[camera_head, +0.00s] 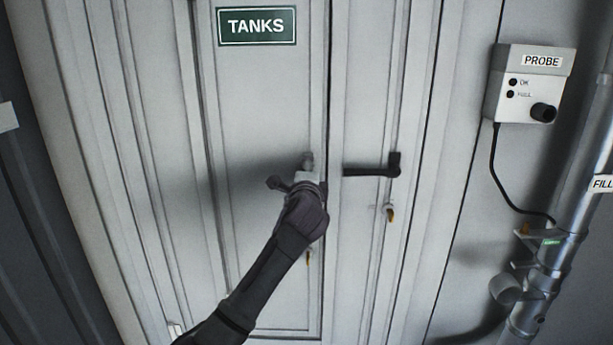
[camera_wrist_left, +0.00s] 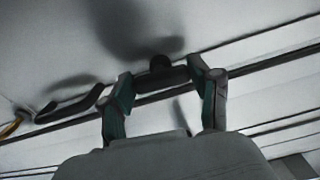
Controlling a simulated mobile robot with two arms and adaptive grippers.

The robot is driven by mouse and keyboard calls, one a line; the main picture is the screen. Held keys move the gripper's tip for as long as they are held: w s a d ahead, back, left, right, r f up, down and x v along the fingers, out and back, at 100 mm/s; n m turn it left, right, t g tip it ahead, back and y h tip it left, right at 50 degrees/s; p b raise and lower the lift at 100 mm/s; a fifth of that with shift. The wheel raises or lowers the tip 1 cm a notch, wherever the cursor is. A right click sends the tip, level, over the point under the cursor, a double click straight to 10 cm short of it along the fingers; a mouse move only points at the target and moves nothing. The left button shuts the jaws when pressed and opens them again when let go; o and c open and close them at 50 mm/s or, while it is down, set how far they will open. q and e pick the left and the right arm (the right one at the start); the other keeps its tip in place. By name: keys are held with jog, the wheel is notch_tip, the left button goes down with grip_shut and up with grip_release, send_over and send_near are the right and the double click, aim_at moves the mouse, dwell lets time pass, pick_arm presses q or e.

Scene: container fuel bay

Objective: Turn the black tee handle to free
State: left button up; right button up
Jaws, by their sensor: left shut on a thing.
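The black tee handle (camera_wrist_left: 160,68) shows in the left wrist view as a dark bar with a rounded hub, between the two fingers of my left gripper (camera_wrist_left: 168,80). The gripper is shut on it. In the head view my left gripper (camera_head: 304,178) is at the left door panel (camera_head: 265,120), close to the seam between the doors, and mostly hides the handle. The bar runs nearly parallel to the door seam in the wrist view. My right gripper is in neither view.
A green TANKS sign (camera_head: 257,25) is above. A PROBE box (camera_head: 524,90) and a metal pipe (camera_head: 560,260) stand at right.

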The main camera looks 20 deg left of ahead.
pick_arm(q)
jog(key=shift+d+r+n, duration=0.1)
jog(key=shift+r+n, duration=0.1)
jog(key=shift+n, duration=0.3)
jog(key=o, duration=1.1)
jog(key=shift+o, duration=0.2)
jog(key=shift+f, duration=0.1)
jog(key=v, duration=1.2)
